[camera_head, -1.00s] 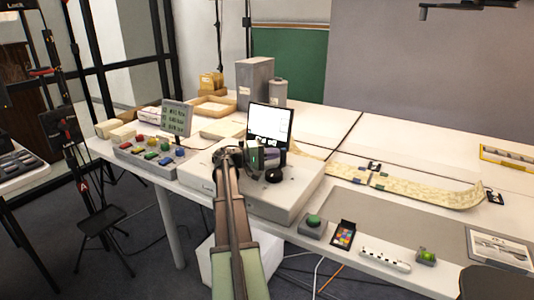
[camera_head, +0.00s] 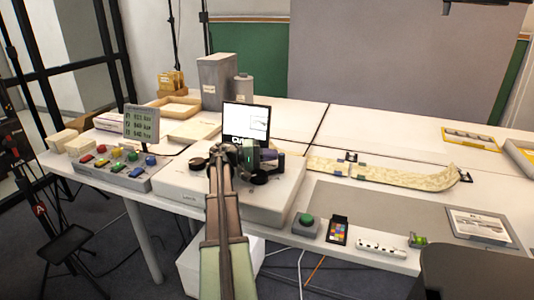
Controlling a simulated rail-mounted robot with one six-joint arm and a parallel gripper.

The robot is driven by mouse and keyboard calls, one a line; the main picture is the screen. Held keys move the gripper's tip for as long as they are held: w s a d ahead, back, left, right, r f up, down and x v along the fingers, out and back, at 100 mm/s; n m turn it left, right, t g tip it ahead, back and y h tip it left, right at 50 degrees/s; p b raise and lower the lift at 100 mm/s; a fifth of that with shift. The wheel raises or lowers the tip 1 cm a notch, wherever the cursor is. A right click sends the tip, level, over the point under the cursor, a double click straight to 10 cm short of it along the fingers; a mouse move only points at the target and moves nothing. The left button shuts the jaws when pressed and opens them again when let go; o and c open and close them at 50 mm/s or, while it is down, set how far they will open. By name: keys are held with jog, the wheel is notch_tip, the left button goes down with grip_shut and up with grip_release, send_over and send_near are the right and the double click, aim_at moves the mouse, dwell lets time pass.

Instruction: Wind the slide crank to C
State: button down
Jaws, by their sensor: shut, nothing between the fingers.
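The slide device is a low white box (camera_head: 180,196) on the table, with a small upright screen (camera_head: 240,124) at its back. The screen shows a faint picture on white. A round black knob (camera_head: 198,163) sits at the left of its top, and another dark round part (camera_head: 260,179) sits at the right. My gripper (camera_head: 246,156) is over the middle of the device, shut and empty, beside a dark cylindrical part (camera_head: 268,160). My arm and gripper hide much of the device's middle. I cannot pick out the crank handle or any letter C.
Left is a panel of coloured buttons (camera_head: 112,170) with a text display (camera_head: 141,123). A film strip (camera_head: 385,172) lies to the right. A green button (camera_head: 306,220), colour chart (camera_head: 338,231) and power strip (camera_head: 380,247) line the front edge. A grey canister (camera_head: 243,88) stands behind.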

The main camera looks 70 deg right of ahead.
jog(key=shift+s+a, duration=0.1)
dwell(0.4)
notch_tip(320, 180, up, 20)
jog(key=p, duration=2)
jog(key=w+a+f+m+t+y+p, duration=0.2)
jog(key=w+f+m+t+y, duration=0.1)
jog(key=w+f+m+t, duration=0.8)
jog(key=s+f+b, duration=0.2)
jog(key=f, duration=0.1)
jog(key=s+d+f+n+b, duration=0.1)
jog(key=s+f+b, duration=0.1)
jog(key=b, duration=0.1)
jog(key=s+f+n+g+b, duration=0.1)
jog(key=s+f+b, duration=0.2)
jog(key=shift+d+f, duration=0.3)
jog(key=shift+d, duration=0.1)
jog(key=shift+n, duration=0.3)
jog(key=s, duration=0.4)
jog(key=shift+s+a, duration=0.25)
jog(key=shift+a, duration=0.1)
